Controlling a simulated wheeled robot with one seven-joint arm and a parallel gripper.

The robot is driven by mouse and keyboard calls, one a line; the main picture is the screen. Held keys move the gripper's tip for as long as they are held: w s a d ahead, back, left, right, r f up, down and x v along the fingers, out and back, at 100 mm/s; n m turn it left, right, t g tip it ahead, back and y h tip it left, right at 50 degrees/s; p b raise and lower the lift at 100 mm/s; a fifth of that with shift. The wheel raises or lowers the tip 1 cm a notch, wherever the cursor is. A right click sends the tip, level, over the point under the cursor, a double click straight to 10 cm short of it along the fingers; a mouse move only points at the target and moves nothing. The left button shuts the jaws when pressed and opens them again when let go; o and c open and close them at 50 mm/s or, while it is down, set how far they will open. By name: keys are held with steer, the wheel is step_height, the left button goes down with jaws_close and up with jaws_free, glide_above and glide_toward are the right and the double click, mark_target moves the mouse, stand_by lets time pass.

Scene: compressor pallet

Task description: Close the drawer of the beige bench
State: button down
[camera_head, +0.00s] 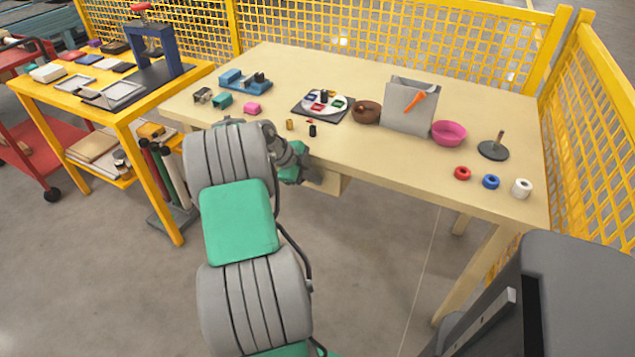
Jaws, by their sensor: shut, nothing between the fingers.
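The beige bench (410,177) stands across the middle of the view. Its drawer (333,182) shows as a small beige box below the front edge, left of the middle, and sticks out from under the top. My arm hides the drawer's left part, so how far out it stands is hard to judge. My gripper (305,176) is at the drawer's left side, below the bench's front edge. Its fingers are small and dark here, and it is shut with nothing in it. I cannot tell whether it touches the drawer.
On the bench are a grey bin (408,112), a pink bowl (449,133), a brown bowl (367,112), a round tray (325,102), a dark stand (493,151) and small rings and blocks. A yellow workbench (100,105) stands left. Yellow mesh fencing (400,35) closes the back and right.

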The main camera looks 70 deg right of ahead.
steer(key=shift+d+r, duration=0.2)
steer(key=w+a+r+n+t+p, duration=0.35)
steer(key=w+a+r+n, duration=0.5)
steer(key=a, duration=0.45)
steer(key=w+a+r+n+t+p, duration=0.2)
steer(key=w+a+r+n+p, duration=0.2)
steer(key=w+a+r+n, duration=0.55)
steer(key=s+a+r+n+t+y+p, duration=0.1)
steer(key=a+n+p, duration=0.1)
steer(key=a+n, duration=0.4)
steer(key=s+a+r+n+y+p, duration=0.2)
steer(key=a+n, duration=0.4)
steer(key=a, duration=0.8)
steer(key=s+a+r+n+t+y+p, duration=0.1)
steer(key=a+n, duration=0.4)
steer(key=a, duration=0.5)
steer(key=shift+s+a+r+n+t+y+p, duration=0.4)
steer(key=shift+s+r+y+p, duration=0.1)
steer(key=shift+s+y+p, duration=0.2)
